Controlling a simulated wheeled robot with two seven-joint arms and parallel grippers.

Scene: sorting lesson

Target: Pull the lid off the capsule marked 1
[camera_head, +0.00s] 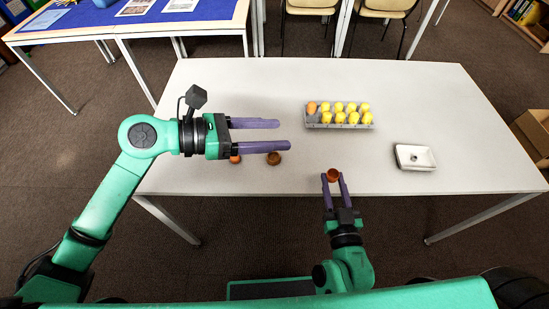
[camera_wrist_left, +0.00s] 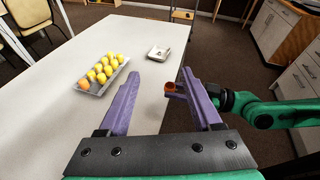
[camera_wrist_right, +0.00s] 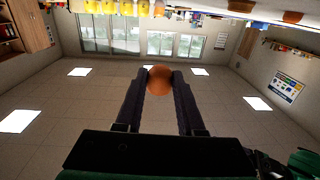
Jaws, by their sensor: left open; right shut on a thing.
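My right gripper (camera_head: 333,178) is shut on a small orange-brown round piece (camera_head: 333,174) at the table's front edge. It looks like a hollow cup from above. The piece also shows between the fingertips in the right wrist view (camera_wrist_right: 160,80). My left gripper (camera_head: 283,134) is open and empty above the table's left part. A brown round piece (camera_head: 273,158) and an orange piece (camera_head: 235,159) lie on the table just below its fingers; the orange one is partly hidden. I can read no number on any piece, so I cannot tell which is capsule 1.
A grey tray (camera_head: 312,125) holds several yellow egg-like pieces and an orange one (camera_head: 311,107) at its left end. A white dish (camera_head: 402,164) with a grey knob stands at the right. The table's middle and right front are clear. A blue-topped table (camera_head: 110,18) stands behind.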

